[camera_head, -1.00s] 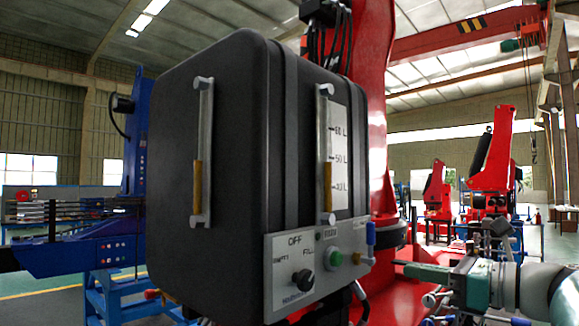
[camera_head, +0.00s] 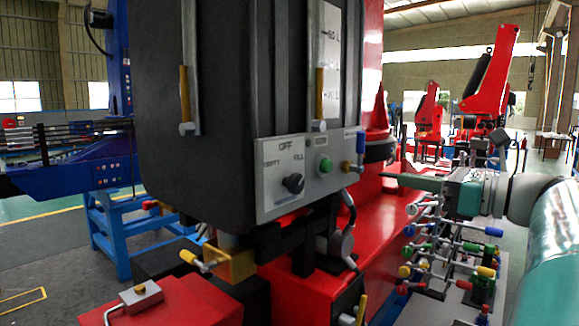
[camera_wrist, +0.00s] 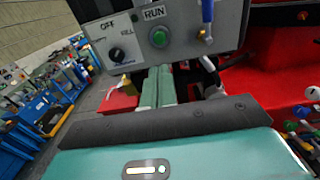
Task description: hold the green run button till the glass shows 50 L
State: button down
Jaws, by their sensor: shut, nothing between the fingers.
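The green run button (camera_head: 325,165) is on the grey control panel (camera_head: 268,207) under the black tank; it also shows below the RUN label in the wrist view (camera_wrist: 159,38). A black selector knob (camera_head: 293,184) sits left of it, among OFF, EMPTY and FILL; its setting is unclear. The right sight glass (camera_head: 319,92) has an amber column whose top is close to the middle, 50 L mark of the scale (camera_head: 332,50). My gripper (camera_head: 388,178) is shut and empty, right of the panel. In the wrist view its fingertips (camera_wrist: 160,68) appear just below the button, seemingly apart from it.
A blue-handled valve (camera_head: 360,143) stands beside the button at the panel's right edge. A rack of colored levers (camera_head: 455,255) lies below my gripper. A second glass (camera_head: 188,80) is on the tank's left. A red box (camera_head: 160,300) stands at lower left.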

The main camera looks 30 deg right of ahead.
aim_at(329, 167)
jog(key=x, duration=1.3)
jog(key=shift+w, duration=0.25)
jog(key=shift+w+a, duration=0.15)
jog(key=shift+w, duration=0.1)
jog(key=shift+w, duration=0.1)
